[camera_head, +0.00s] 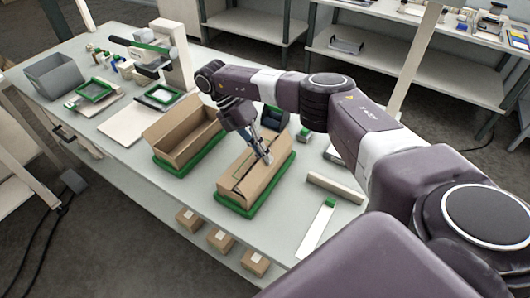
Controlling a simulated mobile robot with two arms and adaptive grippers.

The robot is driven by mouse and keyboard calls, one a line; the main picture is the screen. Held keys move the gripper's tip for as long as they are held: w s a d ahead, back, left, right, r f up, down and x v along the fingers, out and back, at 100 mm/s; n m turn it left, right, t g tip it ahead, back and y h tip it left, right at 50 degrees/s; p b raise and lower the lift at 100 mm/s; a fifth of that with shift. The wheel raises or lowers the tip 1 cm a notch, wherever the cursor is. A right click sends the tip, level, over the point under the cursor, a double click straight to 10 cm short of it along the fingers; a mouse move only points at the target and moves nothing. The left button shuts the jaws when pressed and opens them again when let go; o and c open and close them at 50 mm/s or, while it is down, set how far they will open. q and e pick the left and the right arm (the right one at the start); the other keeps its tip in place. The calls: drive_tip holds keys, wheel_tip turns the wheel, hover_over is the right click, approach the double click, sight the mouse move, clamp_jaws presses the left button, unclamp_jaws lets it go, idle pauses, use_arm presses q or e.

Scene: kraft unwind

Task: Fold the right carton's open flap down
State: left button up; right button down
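The right carton (250,186) is a long brown box in a green tray (234,208) at the middle of the table. Its top shows brown panels with a dark slit along the left part. My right gripper (267,158) reaches down from above, its fingertips at the carton's top near the right side. Whether they touch the flap is unclear. The fingers look close together, but their opening is too small to judge. The gripper and arm hide part of the carton's far end. My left gripper is out of view.
Another brown carton (187,137), open at the top, sits in a green tray to the left. A grey bin (54,76) stands at the far left. A beige bar (336,188) and a white strip (316,228) lie to the right. Small boxes (221,240) sit below the table's front edge.

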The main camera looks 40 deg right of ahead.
drive_tip(key=c, duration=2.6)
unclamp_jaws()
drive_tip(key=shift+c, duration=0.2)
drive_tip(key=o, duration=0.4)
drive_tip(key=shift+o, duration=0.2)
drive_tip(key=shift+v, duration=3.8)
drive_tip(key=shift+w+a+f, duration=0.1)
